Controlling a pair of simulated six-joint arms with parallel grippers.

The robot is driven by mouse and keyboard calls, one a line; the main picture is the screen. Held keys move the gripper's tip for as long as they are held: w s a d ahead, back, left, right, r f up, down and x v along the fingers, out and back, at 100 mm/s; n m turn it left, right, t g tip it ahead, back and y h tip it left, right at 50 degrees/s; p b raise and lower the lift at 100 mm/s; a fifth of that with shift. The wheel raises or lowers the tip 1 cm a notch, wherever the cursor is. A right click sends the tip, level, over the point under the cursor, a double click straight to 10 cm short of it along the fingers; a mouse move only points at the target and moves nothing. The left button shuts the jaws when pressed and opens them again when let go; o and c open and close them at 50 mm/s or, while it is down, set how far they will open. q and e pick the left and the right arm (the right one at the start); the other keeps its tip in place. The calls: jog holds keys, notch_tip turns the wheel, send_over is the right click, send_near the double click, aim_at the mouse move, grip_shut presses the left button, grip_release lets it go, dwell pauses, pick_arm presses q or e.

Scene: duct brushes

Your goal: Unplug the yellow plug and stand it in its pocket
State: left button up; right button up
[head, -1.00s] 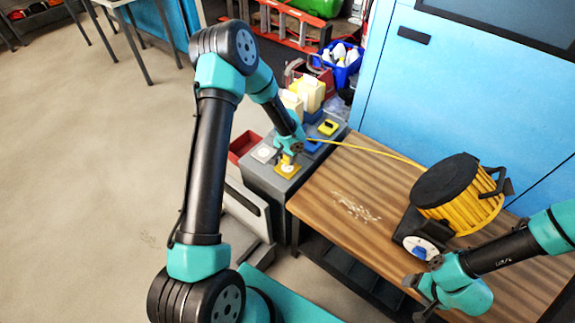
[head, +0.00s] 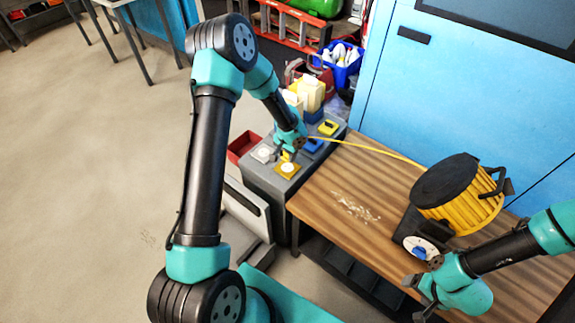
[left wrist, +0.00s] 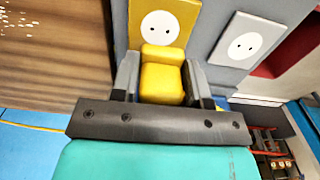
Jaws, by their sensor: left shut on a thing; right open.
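My left gripper (head: 289,152) is shut on the yellow plug (left wrist: 163,82), which also shows between the fingers in the head view. The yellow socket plate (left wrist: 160,24), with a round white face, is bare and shows two holes; it is also in the head view (head: 288,169). The plug is just off this plate, close in front of it. A yellow piece with a dark middle (head: 328,127) sits at the far end of the grey box; I cannot tell if it is the pocket. My right gripper (head: 424,297) is open and empty near the wooden bench's front edge.
The grey box (head: 270,185) also carries a white socket plate (head: 262,153) and a blue piece (head: 312,146). A yellow cable (head: 370,148) runs over the bench (head: 350,185) to a yellow and black reel (head: 460,195). A red bin (head: 243,146) stands beside the box.

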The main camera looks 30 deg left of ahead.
pick_arm(q)
jog(key=shift+r, duration=1.5)
